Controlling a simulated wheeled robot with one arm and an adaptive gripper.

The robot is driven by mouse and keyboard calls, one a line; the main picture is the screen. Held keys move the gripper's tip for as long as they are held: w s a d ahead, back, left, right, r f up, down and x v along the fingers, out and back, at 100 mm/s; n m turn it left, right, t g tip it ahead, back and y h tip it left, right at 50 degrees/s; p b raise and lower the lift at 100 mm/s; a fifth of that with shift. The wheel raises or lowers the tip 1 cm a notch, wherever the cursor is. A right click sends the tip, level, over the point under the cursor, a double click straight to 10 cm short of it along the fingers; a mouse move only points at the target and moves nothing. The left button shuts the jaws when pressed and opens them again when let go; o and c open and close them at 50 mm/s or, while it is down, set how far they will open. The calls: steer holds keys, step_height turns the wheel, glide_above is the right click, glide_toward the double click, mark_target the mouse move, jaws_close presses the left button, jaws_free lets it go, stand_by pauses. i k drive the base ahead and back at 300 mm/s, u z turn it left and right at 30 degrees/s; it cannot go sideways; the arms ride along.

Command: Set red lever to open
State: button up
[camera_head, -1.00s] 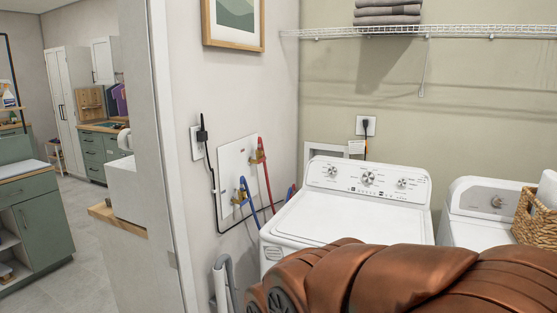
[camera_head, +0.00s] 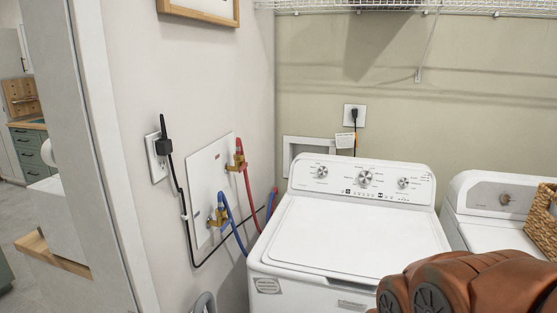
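The red lever (camera_head: 237,160) sits on a brass valve at the upper right of a white wall panel (camera_head: 203,176), on the left wall. A red hose (camera_head: 250,198) runs down from that valve. Below and left of it is a second brass valve with a blue lever (camera_head: 222,207) and a blue hose (camera_head: 238,236). The red lever is small here and its exact angle is hard to tell. Part of my copper-brown arm shows at the lower right. My gripper is not in view, and nothing of mine touches the valves.
A white washer (camera_head: 345,235) stands just right of the hoses, with a second white machine (camera_head: 495,205) and a wicker basket (camera_head: 541,222) farther right. A black plug and cord (camera_head: 184,210) hang left of the panel. A wire shelf (camera_head: 440,8) is above.

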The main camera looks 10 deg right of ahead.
mark_target(245, 165)
steer(key=z, duration=0.05)
steer(key=i, duration=0.65)
steer(key=u, duration=0.75)
steer(key=i, duration=0.55)
steer(key=u, duration=0.45)
